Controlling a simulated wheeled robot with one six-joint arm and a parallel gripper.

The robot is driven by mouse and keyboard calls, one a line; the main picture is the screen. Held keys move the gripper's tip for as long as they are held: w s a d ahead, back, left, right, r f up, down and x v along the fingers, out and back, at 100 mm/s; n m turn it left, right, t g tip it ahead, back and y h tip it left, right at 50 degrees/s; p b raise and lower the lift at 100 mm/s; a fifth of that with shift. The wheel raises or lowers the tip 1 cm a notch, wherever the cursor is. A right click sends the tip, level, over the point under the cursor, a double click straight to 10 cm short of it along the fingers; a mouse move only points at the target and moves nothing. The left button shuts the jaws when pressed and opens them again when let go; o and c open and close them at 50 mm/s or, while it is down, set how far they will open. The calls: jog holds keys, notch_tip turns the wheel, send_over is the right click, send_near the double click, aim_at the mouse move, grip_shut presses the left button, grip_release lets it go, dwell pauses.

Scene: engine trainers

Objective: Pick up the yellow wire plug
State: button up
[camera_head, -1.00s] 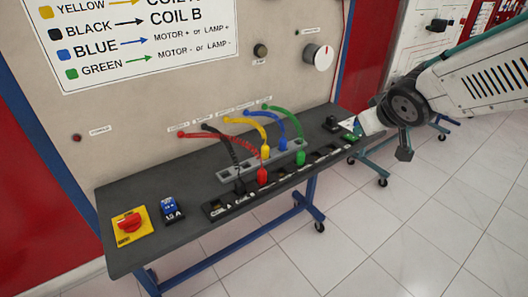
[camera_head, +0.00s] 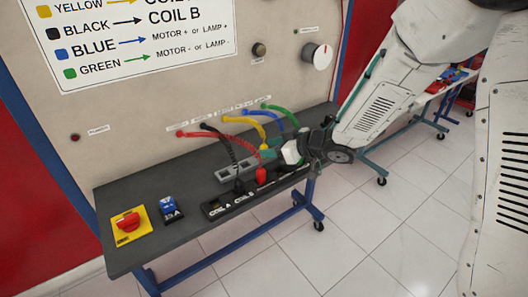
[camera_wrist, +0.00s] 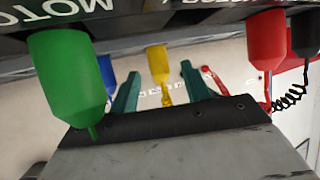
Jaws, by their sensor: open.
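The yellow wire plug (camera_wrist: 157,62) shows in the wrist view, pointing up into the socket block at the top edge, with its wire trailing down. In the head view its yellow wire (camera_head: 247,122) arcs from the panel to the plug, mostly hidden by my gripper. My gripper (camera_head: 268,154) is over the bench by the plug rack. Its two green fingers, also in the wrist view (camera_wrist: 161,72), are apart, with the yellow plug lined up in the gap between them. I cannot tell whether the tips reach the plug. Nothing is held.
A green plug (camera_wrist: 66,72) is large and close at left in the wrist view, with a blue plug (camera_wrist: 105,72) behind. A red plug (camera_head: 261,175) and black plug (camera_head: 239,186) stand in the front strip. A red rotary switch (camera_head: 128,222) and blue block (camera_head: 168,205) are left.

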jog(key=shift+x, duration=1.4)
grip_shut()
